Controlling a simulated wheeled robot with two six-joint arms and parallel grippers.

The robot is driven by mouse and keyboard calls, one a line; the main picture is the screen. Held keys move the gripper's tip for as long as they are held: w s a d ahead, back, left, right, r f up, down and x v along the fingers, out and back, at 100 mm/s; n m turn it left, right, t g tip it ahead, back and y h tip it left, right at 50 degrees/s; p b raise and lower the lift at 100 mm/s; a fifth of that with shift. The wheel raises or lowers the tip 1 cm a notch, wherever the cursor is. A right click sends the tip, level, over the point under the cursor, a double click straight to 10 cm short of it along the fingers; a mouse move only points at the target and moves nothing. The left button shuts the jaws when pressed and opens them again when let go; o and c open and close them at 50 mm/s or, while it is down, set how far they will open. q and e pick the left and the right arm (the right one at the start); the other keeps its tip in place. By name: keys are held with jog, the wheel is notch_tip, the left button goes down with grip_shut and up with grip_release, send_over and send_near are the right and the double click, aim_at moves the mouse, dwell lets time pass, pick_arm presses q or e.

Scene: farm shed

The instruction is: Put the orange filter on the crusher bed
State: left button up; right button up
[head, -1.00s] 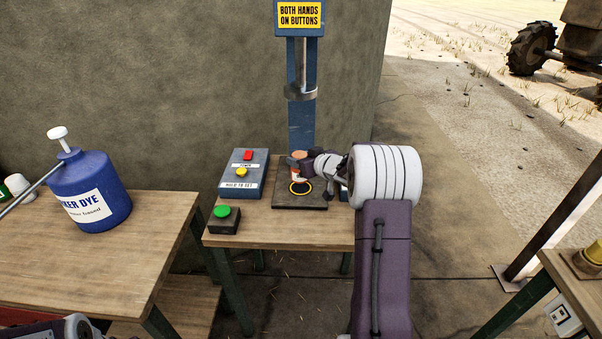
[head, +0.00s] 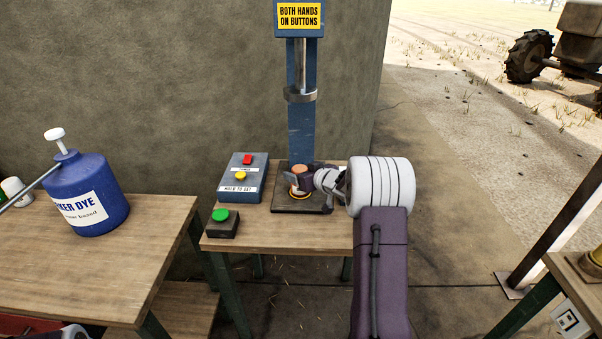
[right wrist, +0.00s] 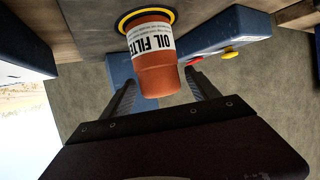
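The orange filter (right wrist: 158,74), with a white "OIL FILTER" label, shows upside down in the right wrist view. Its orange top also shows in the head view (head: 299,169). It stands upright on the crusher bed (head: 313,205), a dark plate with a yellow ring (right wrist: 128,18), and its base appears to be within the ring. My right gripper (head: 299,181) is around the filter, one finger on each side. In the right wrist view the fingers (right wrist: 160,88) look spread, with a small gap beside the filter.
A blue box (head: 244,178) with red and yellow buttons and a green button block (head: 222,222) stand left of the bed. The blue press column (head: 301,120) rises behind it. A blue dye bottle (head: 88,190) stands on the left table (head: 60,260).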

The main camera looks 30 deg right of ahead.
jog(key=p+v, duration=0.2)
jog(key=v, duration=1)
jog(key=s+a+f+g, duration=0.1)
jog(key=a+f, duration=0.1)
jog(key=s+a+f+g+h, duration=0.1)
jog(key=a+f+g, duration=0.1)
jog(key=s+a+f+m+g+h, duration=0.1)
jog(key=a+f, duration=0.1)
jog(key=shift+s+a+f, duration=0.15)
jog(key=shift+f, duration=0.05)
jog(key=s+a+f+g, duration=0.2)
jog(key=s+a, duration=0.1)
jog(key=s+a+f+g, duration=0.1)
jog(key=s, duration=0.1)
jog(key=shift+s+a+f, duration=0.15)
jog(key=shift+a+f, duration=0.1)
jog(key=shift+a, duration=0.1)
jog(key=s+a+f+g+y, duration=0.1)
jog(key=s+a+g, duration=0.1)
jog(key=s+a, duration=0.2)
jog(key=s+a+f+g, duration=0.2)
jog(key=s+a, duration=0.3)
jog(key=s, duration=0.4)
jog(key=shift+f+g+y, duration=0.3)
jog(key=shift+g+y, duration=0.1)
jog(key=shift+g, duration=0.3)
